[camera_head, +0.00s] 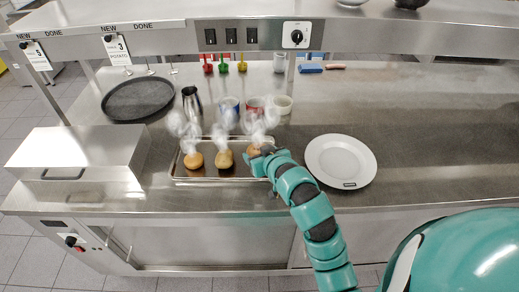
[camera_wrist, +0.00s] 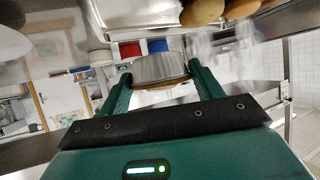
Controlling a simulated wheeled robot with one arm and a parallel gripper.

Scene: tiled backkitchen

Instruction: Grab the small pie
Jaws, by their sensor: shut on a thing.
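The small pie (camera_wrist: 160,69) shows in the wrist view as a round thing with a ridged silvery side and a brown edge. It sits between the two green fingers of my gripper (camera_wrist: 158,80), which are shut on it. In the head view my gripper (camera_head: 263,154) is over the right end of the metal tray (camera_head: 206,180), with the brown top of the pie (camera_head: 253,151) showing at its tip. Steam and my arm hide part of it. I cannot tell whether the pie touches the tray.
Two steaming round brown foods (camera_head: 193,160) (camera_head: 224,160) sit on the tray. A white plate (camera_head: 340,161) lies to its right. A black round pan (camera_head: 138,98) is back left. Counter beyond the plate is clear.

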